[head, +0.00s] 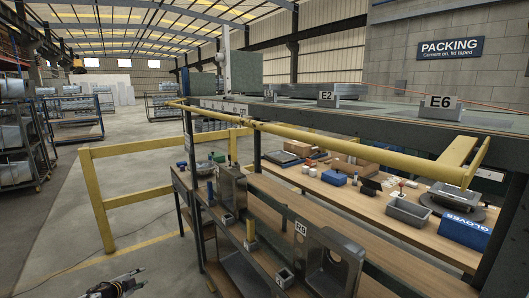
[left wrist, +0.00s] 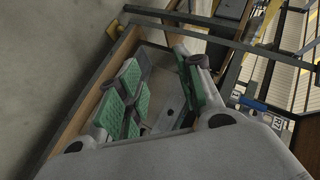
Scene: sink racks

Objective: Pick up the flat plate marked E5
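No tag reading E5 can be made out in either view, so I cannot tell which plate carries it. Tags E2 (head: 327,95) and E6 (head: 440,102) stand on small grey blocks on the upper shelf of the rack. Flat grey plates (head: 318,90) lie near them. My left gripper (head: 116,286) shows at the bottom left edge of the head view, low over the floor and apart from the rack. In the left wrist view its green-padded fingers (left wrist: 160,78) stand apart, with no held thing clear between them. My right gripper is not in view.
A yellow rail (head: 330,142) runs along the rack's upper front. Metal sinks (head: 332,262) stand on the lower wooden shelf, one by a tag R9 (head: 300,228). A yellow barrier (head: 100,200) stands left of the rack. Open floor (head: 45,235) lies to the left.

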